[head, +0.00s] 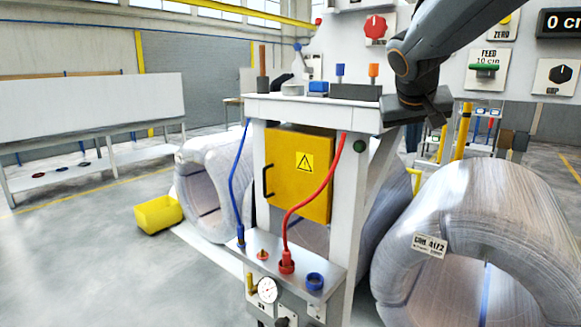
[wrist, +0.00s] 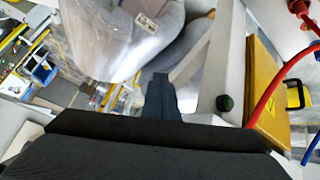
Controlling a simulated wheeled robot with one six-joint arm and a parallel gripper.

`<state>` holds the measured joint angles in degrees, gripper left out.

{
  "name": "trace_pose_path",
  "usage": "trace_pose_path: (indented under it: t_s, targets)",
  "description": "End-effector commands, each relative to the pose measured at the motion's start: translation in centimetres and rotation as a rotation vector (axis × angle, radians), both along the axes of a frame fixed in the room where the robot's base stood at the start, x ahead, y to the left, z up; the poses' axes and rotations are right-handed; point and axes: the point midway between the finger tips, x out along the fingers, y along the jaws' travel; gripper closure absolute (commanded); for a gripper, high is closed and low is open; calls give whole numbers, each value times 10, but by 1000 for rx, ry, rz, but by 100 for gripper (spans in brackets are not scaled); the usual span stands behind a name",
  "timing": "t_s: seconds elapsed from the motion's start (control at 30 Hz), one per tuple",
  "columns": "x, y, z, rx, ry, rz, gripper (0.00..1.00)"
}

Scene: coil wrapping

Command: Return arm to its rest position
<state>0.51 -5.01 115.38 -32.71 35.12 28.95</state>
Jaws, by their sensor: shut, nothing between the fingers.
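My dark arm comes down from the top right in the head view. My gripper (head: 422,108) hangs at the right end of the white workbench top (head: 270,99), close beside its edge; I cannot tell whether it touches. In the wrist view my gripper (wrist: 160,82) is shut, its dark fingers together with nothing between them. The floor and a wrapped coil (wrist: 110,40) lie beyond the fingers. A yellow cabinet (head: 290,172) with a warning sign is mounted under the bench top, and it also shows in the wrist view (wrist: 264,85).
A large wrapped coil (head: 410,215) with a label stands at the right, another (head: 205,185) at the left behind the bench. Red (head: 315,190) and blue (head: 235,180) hoses hang at the bench front. A yellow bin (head: 158,214) sits on the floor. Open floor lies at left.

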Motion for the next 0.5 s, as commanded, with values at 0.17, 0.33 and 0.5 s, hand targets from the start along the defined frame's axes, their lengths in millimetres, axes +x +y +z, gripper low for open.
trace_pose_path:
  t_s: [0.17,0.33,0.5]
  targets:
    - [-52,27,-115,84,206,67,100]
    - [-120,53,-206,171,383,117,100]
    - [-187,72,-268,246,517,144,100]
